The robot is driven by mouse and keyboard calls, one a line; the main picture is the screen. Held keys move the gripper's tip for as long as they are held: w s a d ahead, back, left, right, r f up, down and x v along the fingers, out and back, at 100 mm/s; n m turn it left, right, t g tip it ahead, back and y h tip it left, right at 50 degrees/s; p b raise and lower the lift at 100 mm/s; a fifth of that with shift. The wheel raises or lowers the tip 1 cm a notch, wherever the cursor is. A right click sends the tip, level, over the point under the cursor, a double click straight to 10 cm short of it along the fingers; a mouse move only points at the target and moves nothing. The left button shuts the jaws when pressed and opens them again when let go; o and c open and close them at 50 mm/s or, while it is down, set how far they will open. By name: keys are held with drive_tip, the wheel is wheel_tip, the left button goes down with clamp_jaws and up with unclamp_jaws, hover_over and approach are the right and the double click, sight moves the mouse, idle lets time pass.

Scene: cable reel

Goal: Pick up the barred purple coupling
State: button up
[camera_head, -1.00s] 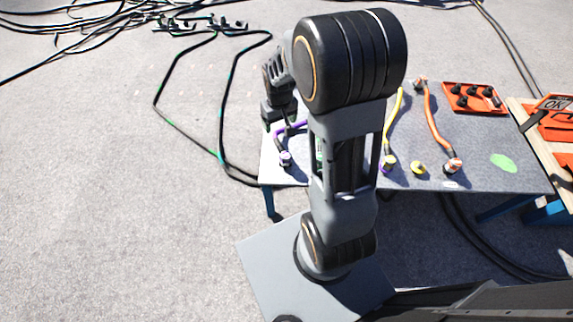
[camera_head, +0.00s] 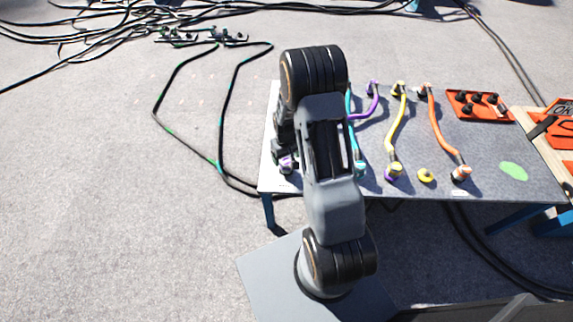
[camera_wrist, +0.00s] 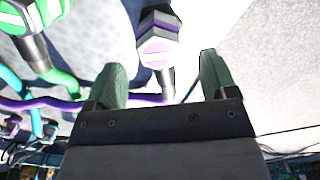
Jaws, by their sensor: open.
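The purple coupling (camera_wrist: 158,45) shows in the wrist view just beyond my fingertips, roughly in line with the gap between them. It has a dark purple collar and a pale end face with a light bar. My gripper (camera_wrist: 162,82) is open, its two green fingers apart with nothing held. In the head view the purple coupling (camera_head: 287,164) is at the table's near left corner. My gripper (camera_head: 281,152) is right by it, partly hidden behind my arm. I cannot tell whether they touch.
A green coupling (camera_wrist: 28,30) with a white bar stands left of the purple one in the wrist view. Yellow (camera_head: 396,169) and orange (camera_head: 461,173) couplings, a yellow cap (camera_head: 426,175) and an orange tray (camera_head: 478,104) are further right on the grey table (camera_head: 420,130).

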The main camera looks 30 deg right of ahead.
sight(286, 161)
drive_tip(key=shift+f+b, duration=0.6)
drive_tip(key=shift+f, duration=2.05)
drive_tip(key=c, duration=1.1)
